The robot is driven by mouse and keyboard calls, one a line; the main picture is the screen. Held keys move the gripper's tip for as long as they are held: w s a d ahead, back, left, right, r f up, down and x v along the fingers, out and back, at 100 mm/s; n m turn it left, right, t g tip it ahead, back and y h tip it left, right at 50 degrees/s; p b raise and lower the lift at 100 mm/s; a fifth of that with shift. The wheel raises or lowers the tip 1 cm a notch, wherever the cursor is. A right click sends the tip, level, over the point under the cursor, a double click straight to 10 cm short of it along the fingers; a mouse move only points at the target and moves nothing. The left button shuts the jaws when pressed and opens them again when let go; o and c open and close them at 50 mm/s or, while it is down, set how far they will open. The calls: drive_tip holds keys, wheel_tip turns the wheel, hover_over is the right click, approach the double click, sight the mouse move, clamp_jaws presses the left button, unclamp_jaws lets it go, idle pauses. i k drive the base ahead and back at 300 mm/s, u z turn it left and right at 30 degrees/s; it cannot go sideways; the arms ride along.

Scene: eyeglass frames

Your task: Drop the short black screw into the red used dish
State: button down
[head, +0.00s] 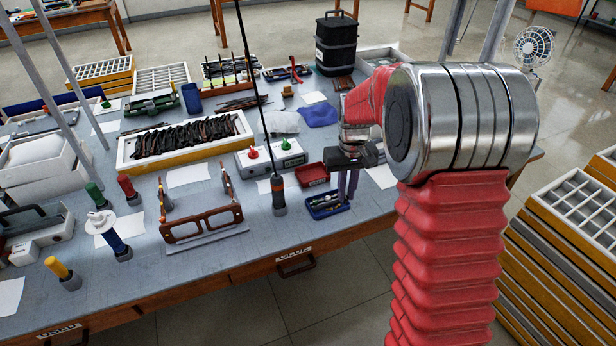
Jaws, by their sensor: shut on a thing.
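The red dish (311,175) lies on the workbench, just left of my gripper and behind the blue dish. The blue dish (322,212) holds several small pieces, too small to tell apart. My gripper (347,194) points down at the right end of the blue dish, right of and nearer than the red dish. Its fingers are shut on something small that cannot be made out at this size. I cannot tell the short black screw apart in this view.
A white box with red and green knobs (270,158) stands left of the red dish. A dark-handled upright tool (278,195) stands left of the blue dish. A brown eyeglass frame (202,218) is further left. The bench's front edge (300,248) is close by.

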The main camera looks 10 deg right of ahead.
sight(318, 176)
drive_tip(key=u, duration=0.35)
drive_tip(key=i, duration=1)
drive_tip(key=u, duration=0.15)
